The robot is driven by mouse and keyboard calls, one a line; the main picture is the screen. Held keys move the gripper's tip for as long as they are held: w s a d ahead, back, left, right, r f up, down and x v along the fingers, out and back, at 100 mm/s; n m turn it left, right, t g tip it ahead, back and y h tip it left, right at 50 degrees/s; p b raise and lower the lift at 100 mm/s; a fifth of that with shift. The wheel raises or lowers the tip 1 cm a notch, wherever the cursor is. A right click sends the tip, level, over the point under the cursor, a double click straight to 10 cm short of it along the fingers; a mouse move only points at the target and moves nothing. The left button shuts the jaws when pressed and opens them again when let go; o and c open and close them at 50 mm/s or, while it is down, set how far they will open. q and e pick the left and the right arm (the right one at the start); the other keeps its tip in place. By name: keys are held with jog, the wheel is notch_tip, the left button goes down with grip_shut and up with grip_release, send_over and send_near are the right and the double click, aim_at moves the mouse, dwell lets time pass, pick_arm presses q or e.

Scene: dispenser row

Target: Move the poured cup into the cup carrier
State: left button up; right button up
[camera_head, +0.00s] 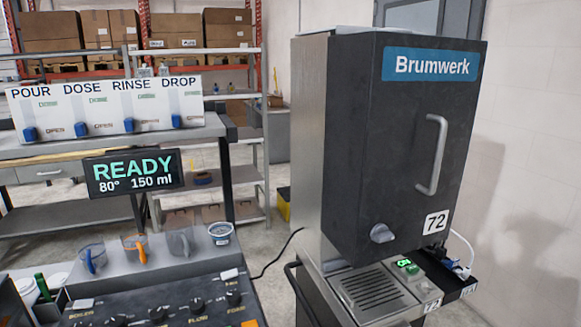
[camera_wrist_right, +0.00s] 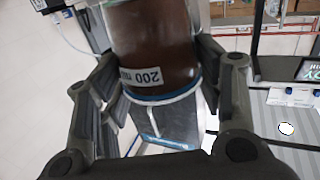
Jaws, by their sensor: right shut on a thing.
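The poured cup (camera_wrist_right: 152,42) is in the right wrist view, filled with brown liquid and marked with a "200 ml" label that appears upside down. My right gripper (camera_wrist_right: 160,62) is shut on it, with a finger on each side. Part of the cup is cut off by the top edge of the picture. The cup and my right gripper do not show in the head view. My left gripper is in neither view. I cannot make out the cup carrier in either view.
A dark Brumwerk machine (camera_head: 400,140) with a drip grate (camera_head: 368,290) stands at right. A READY display (camera_head: 133,172) is left of it, above several jugs, including an orange-handled one (camera_head: 136,248). A knobbed panel (camera_head: 165,300) is in front. A POUR/DOSE/RINSE/DROP dispenser row (camera_head: 103,108) stands behind.

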jog(key=shift+s+n+y, duration=0.3)
jog(key=shift+s+y, duration=0.2)
jog(key=shift+s, duration=1.25)
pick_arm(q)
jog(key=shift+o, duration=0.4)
pick_arm(e)
jog(key=w+a+r+n+g+y, duration=0.2)
jog(key=w+a+n+g+y, duration=0.2)
jog(key=a+y, duration=0.4)
jog(key=w+a+r+n+g+y, duration=0.3)
jog(key=w+a+n+g+y, duration=0.1)
jog(key=a+n+y, duration=0.4)
jog(key=shift+a+n+g, duration=0.3)
jog(key=shift+a+g, duration=0.1)
jog(key=shift+g, duration=0.5)
